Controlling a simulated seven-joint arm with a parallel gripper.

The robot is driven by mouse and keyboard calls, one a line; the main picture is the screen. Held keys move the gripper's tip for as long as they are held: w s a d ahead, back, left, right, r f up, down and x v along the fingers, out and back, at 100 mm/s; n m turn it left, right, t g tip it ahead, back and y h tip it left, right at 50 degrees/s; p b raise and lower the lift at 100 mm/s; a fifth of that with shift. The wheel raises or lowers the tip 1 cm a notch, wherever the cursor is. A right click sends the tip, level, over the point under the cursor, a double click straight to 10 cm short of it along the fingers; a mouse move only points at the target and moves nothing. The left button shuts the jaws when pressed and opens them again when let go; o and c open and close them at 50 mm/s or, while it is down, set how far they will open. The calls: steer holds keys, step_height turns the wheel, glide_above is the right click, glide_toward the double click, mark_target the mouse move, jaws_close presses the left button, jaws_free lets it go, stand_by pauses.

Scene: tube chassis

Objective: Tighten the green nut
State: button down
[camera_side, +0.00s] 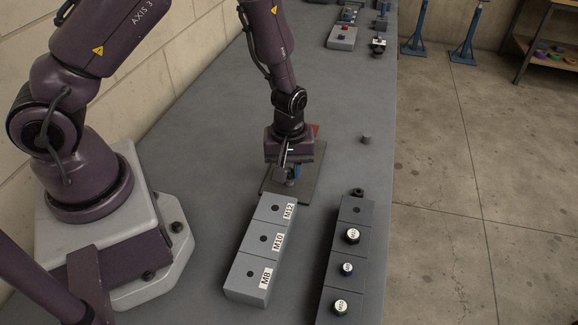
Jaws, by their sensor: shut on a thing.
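My gripper (288,176) points down low over a brown plate (309,186) on the grey bench. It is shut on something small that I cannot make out. A grey block and a bit of blue show at the fingertips, and a red part (314,130) shows behind the gripper. I see no green nut for certain; the gripper may hide it. A white-capped round piece with a green ring (341,306) stands in the near slot of a dark rack (334,288).
The dark rack also holds a blue-ringed piece (347,268) and a black-ringed piece (352,235); its far hole looks empty. A light block (250,258) marked M12, M10 and M8 has open holes. A small grey cylinder (365,140) stands near the bench's right edge.

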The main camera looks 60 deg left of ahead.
steer(key=m, duration=0.3)
steer(key=c, duration=0.9)
jaws_free()
steer(key=shift+m, duration=0.3)
step_height(320, 180, up, 13)
